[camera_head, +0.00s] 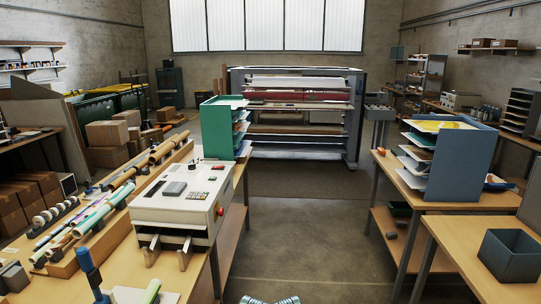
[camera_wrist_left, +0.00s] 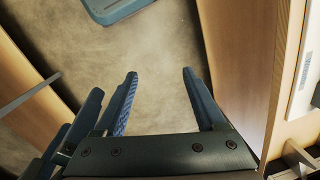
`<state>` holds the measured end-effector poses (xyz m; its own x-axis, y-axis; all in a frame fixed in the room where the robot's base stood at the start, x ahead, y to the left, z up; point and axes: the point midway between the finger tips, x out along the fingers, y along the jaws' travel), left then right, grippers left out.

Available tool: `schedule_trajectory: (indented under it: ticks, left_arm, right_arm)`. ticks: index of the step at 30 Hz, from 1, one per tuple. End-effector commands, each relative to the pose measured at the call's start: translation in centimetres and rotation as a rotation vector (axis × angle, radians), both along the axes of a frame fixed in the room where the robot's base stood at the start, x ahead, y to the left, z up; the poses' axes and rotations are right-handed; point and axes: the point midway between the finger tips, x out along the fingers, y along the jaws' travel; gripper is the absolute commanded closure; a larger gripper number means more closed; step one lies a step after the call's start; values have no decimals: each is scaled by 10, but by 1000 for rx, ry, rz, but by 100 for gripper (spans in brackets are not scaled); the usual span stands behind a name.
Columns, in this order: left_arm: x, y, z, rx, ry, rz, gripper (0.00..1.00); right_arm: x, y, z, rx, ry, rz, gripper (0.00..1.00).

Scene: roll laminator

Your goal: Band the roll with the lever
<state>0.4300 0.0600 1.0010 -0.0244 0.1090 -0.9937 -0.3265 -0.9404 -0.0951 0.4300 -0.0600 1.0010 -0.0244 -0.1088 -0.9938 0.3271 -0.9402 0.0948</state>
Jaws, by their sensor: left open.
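A blue upright lever handle (camera_head: 88,266) stands near the front edge of the left bench, at the bottom of the head view. A short roll with a green end (camera_head: 150,292) lies to its right, cut off by the picture's lower edge. I cannot tell whether a band is around it. My left gripper (camera_wrist_left: 160,75) shows only in the left wrist view. Its blue fingers are apart with nothing between them, over floor between wooden furniture edges. Neither lever nor roll is recognisable there. My right gripper is not in view.
A white laminator (camera_head: 183,197) stands on the left bench (camera_head: 62,288). Several long rolls (camera_head: 105,208) lie in a rack beside it. A blue file sorter (camera_head: 462,163) and an open dark bin (camera_head: 511,256) stand on tables at right. The middle floor (camera_head: 310,230) is clear.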

Motion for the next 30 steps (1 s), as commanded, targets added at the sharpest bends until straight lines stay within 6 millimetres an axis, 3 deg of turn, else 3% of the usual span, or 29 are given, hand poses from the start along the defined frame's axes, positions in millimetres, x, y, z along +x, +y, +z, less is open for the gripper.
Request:
schedule_trajectory:
  ticks: [3, 11, 14, 17, 20, 24, 27, 30]
  left_arm:
    - [0, 0, 0, 0, 0, 0, 32]
    - [0, 0, 0, 1, 0, 0, 78]
    - [8, 11, 5, 34, -20, 7, 96]
    - [31, 44, 22, 143, -77, 29, 100]
    - [63, 99, 51, 323, -162, 55, 100]
    - [99, 178, 107, 604, -267, 75, 100]
    - [116, 224, 149, 786, -318, 74, 100]
    - [127, 256, 185, 934, -349, 67, 100]
  right_arm:
    - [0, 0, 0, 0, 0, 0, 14]
    - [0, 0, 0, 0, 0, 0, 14]
    - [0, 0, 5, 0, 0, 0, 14]
    - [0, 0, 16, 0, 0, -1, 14]
    - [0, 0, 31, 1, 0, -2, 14]
    - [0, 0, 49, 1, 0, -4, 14]
    - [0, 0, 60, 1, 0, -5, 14]
    - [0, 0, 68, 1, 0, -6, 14]
